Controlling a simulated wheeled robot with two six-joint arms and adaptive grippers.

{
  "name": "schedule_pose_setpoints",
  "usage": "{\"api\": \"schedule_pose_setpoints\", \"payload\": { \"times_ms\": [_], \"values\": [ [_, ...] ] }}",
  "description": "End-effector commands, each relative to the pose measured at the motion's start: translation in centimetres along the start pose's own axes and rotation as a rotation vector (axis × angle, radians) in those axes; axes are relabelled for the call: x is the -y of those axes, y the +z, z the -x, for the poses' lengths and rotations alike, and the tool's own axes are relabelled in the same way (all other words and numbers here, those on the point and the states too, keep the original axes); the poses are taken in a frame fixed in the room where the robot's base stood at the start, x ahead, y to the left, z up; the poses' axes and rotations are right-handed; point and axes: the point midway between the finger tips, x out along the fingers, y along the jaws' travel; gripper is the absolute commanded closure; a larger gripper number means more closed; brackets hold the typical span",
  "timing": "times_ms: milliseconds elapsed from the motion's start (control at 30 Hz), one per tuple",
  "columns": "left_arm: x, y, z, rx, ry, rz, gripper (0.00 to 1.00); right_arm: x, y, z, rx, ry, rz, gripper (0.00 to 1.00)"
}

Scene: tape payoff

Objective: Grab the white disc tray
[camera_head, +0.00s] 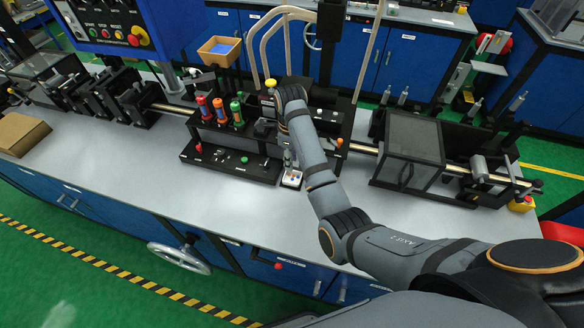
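A small white tray (291,181) sits on the front right part of a black fixture base on the grey bench; tiny coloured spots show on it. My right arm reaches in from the lower right, and its gripper (288,162) points down just above and behind the tray. The fingers are too small and partly hidden to tell whether they are open or shut, or whether they touch the tray. My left gripper is not in view.
Red, orange and green cylinders (219,111) stand on the black fixture left of my gripper. A dark clear-lidded box (409,150) stands to the right. A cardboard box (20,134) lies at far left. The bench front (160,170) is clear.

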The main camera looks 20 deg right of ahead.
Motion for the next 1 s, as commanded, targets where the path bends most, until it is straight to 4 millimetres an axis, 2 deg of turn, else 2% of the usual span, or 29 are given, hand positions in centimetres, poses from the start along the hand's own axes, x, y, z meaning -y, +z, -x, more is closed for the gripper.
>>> {"api": "schedule_pose_setpoints", "payload": {
  "times_ms": [67, 200, 300, 367, 433, 600, 667, 800, 1000],
  "values": [
    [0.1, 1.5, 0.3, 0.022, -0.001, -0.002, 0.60, -0.1, 0.0, -0.5, -0.001, 0.003, 0.001, 0.71],
    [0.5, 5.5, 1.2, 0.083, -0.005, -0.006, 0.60, -0.1, -0.1, -2.9, -0.003, 0.004, 0.001, 0.71],
    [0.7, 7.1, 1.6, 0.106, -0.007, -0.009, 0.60, 0.0, 0.0, -4.4, -0.002, 0.002, 0.002, 0.71],
    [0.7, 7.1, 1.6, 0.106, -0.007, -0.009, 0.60, 0.0, 0.0, -5.0, -0.001, 0.002, 0.002, 0.71],
    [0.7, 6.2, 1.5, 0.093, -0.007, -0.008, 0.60, 0.0, 0.0, -5.3, 0.000, 0.000, 0.002, 0.71],
    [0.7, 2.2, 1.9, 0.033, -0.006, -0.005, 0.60, -0.1, 0.0, -6.2, -0.002, 0.003, 0.003, 0.71],
    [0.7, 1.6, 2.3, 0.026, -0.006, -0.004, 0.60, 0.0, 0.1, -7.2, -0.003, 0.005, 0.003, 0.71],
    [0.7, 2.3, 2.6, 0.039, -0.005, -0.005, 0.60, 0.0, 0.2, -9.7, -0.002, 0.002, 0.003, 0.71],
    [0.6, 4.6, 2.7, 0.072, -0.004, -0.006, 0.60, 0.1, 0.3, -10.5, 0.001, -0.001, 0.002, 0.71]
  ]
}}
